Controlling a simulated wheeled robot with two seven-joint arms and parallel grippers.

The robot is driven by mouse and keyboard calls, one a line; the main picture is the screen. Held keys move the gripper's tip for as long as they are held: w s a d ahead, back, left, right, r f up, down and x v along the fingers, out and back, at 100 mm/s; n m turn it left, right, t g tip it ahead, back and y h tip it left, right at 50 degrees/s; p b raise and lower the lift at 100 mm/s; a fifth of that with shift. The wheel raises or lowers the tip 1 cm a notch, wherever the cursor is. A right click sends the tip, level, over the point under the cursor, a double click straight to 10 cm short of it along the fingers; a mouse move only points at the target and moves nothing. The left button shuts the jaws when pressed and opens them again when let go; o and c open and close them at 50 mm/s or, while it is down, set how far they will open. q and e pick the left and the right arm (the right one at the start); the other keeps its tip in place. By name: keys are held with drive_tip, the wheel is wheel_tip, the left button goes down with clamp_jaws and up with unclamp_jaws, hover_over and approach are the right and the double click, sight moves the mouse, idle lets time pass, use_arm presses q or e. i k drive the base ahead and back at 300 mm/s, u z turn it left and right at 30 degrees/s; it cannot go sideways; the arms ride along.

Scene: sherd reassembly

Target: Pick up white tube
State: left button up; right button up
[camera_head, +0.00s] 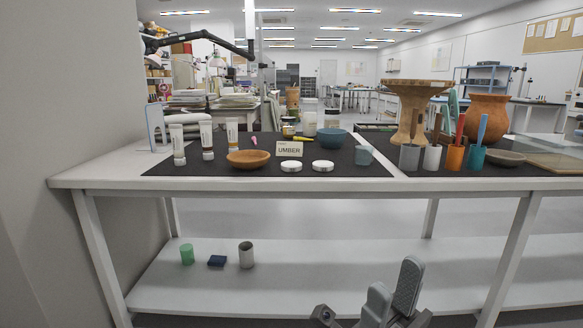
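Three white tubes stand upright on their caps on the dark mat, toward the left of the table: a left one (177,141), a middle one (207,137) and a right one (232,131). The right one is partly hidden behind the orange-brown bowl. My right gripper (394,278) is at the bottom of the view, right of centre, below the tabletop and in front of the lower shelf. Its two grey fingers stand apart and nothing shows between them. It is far from the tubes. My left gripper is not in view.
An orange-brown bowl (248,159), an UMBER card (289,149), two white lids (291,166) and a teal bowl (332,138) share the mat (218,170). A clear bracket (157,127) stands left of the tubes. Cups with tools (455,158) stand right. The lower shelf (200,288) holds small items.

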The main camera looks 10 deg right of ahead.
sight(205, 126)
drive_tip(key=z, duration=1.1)
drive_tip(key=i, duration=0.9)
drive_tip(key=u, duration=0.55)
